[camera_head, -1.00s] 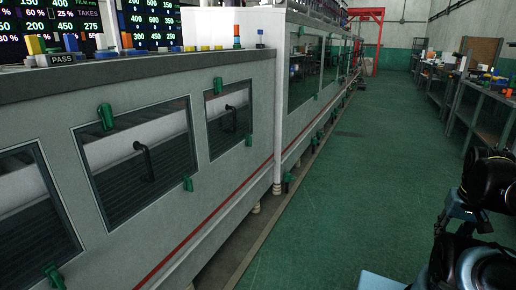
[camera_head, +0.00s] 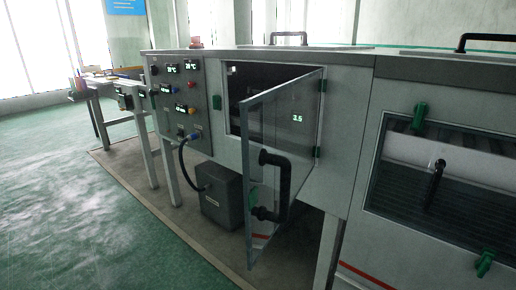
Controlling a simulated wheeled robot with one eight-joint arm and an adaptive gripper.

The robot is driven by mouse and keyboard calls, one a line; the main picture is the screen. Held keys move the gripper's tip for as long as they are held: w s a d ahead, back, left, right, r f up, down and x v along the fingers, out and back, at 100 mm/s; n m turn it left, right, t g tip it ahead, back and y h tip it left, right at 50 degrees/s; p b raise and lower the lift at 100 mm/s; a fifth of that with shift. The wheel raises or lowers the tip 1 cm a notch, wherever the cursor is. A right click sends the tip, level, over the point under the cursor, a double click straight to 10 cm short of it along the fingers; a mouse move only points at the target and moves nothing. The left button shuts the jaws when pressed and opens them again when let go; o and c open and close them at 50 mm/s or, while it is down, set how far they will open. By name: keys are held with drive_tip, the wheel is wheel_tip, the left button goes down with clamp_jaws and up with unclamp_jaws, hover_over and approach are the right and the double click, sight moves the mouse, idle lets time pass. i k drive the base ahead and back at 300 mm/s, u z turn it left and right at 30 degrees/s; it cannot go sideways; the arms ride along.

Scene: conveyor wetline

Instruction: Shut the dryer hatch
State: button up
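The hatch (camera_head: 262,125), a glass door with a thin frame, stands open and swings out toward me from the grey machine (camera_head: 345,130). Green hinges (camera_head: 318,152) hold it at its right side. A black bar handle (camera_head: 283,190) is on the door's lower half. The dark opening (camera_head: 234,92) shows to the left of and behind the glass. A small "3.5" readout shows through or on the glass. My gripper is not in view.
A control panel (camera_head: 176,98) with displays and knobs is left of the opening, with a grey box (camera_head: 222,197) below it. A closed window panel (camera_head: 445,175) is at right. A table (camera_head: 120,85) stands at far left. Green floor (camera_head: 60,200) in the left foreground is clear.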

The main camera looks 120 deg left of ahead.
sight(291, 160)
drive_tip(key=u, duration=4.1)
drive_tip(key=i, duration=1)
